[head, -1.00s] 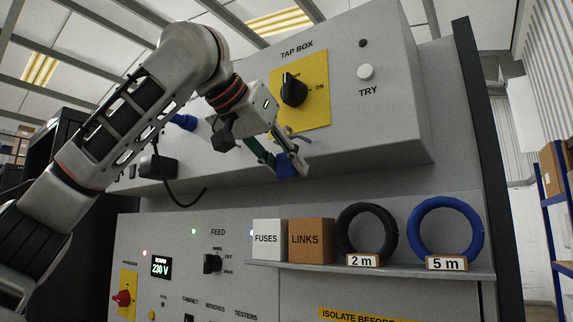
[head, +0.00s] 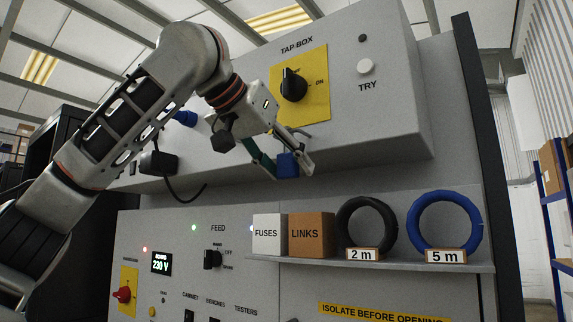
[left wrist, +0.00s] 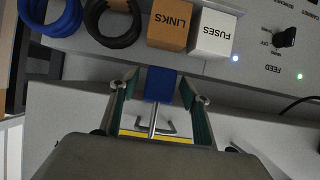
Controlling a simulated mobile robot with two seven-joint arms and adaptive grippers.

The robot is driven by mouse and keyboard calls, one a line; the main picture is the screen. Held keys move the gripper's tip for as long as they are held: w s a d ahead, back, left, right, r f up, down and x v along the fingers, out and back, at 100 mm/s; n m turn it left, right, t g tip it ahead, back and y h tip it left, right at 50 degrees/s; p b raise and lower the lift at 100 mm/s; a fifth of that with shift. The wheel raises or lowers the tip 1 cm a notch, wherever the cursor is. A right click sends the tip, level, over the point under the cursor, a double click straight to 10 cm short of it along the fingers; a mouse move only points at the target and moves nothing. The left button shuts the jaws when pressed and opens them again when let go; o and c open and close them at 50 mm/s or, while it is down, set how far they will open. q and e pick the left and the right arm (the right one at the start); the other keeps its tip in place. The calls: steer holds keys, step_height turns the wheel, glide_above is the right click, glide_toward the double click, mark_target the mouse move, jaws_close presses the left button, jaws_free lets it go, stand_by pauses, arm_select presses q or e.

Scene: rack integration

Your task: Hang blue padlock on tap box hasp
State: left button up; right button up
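The blue padlock (head: 288,165) is just under the lower front edge of the tap box (head: 385,120), below its yellow switch plate (head: 312,88). My left gripper (head: 289,170) is around it, with one finger on each side. In the left wrist view the padlock body (left wrist: 160,84) lies between the green-padded fingers (left wrist: 159,88). A gap shows at its left side, and the right pad is very close to it. Its silver shackle (left wrist: 153,120) points toward the yellow plate, beside a bent metal bar. I cannot tell whether the shackle passes through the hasp. My right gripper is out of view.
Below is a shelf (head: 400,262) with a white FUSES box (head: 269,236), a brown LINKS box (head: 311,236), a black coil (head: 344,230) and a blue coil (head: 415,225). A black cable (head: 180,200) hangs left of the gripper.

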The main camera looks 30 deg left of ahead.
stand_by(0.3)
arm_select(q)
steer(key=v, duration=1.2)
